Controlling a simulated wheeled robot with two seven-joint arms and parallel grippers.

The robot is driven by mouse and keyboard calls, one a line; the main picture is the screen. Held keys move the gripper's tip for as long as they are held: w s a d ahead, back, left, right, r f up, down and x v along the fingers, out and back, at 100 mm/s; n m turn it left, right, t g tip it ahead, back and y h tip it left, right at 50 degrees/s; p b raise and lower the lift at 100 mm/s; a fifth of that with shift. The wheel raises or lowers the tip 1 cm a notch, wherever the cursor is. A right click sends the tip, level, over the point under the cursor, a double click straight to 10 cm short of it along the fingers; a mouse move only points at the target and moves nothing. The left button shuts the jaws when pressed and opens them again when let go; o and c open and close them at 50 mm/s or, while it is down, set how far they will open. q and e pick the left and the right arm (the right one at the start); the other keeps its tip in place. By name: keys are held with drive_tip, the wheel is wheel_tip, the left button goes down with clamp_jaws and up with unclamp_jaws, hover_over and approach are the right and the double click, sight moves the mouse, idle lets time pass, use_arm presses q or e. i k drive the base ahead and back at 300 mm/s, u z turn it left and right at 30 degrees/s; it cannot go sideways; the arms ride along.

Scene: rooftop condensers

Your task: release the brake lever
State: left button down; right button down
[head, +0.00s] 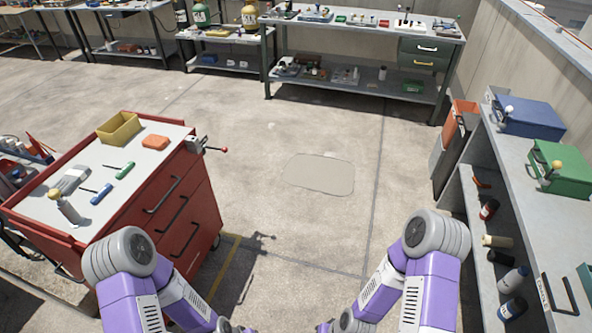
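Several knobbed levers are in view, and I cannot tell which is the brake lever. A lever with a tan ball knob (54,194) stands tilted at the near left corner of the red cart's top. A blue box (530,117) on the right bench has a white-knobbed lever (508,111). A green box (566,168) nearer me has a yellow-knobbed lever (556,166). Both my arms run down to the bottom edge, and their grippers lie outside the picture, away from every lever.
A long workbench (350,29) stands at the back. The concrete floor between is clear.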

sight(224, 149)
drive_tip(key=z, duration=0.65)
drive_tip(key=i, duration=1.75)
drive_tip(key=u, duration=1.1)
drive_tip(key=i, duration=1.05)
drive_tip(key=u, duration=1.25)
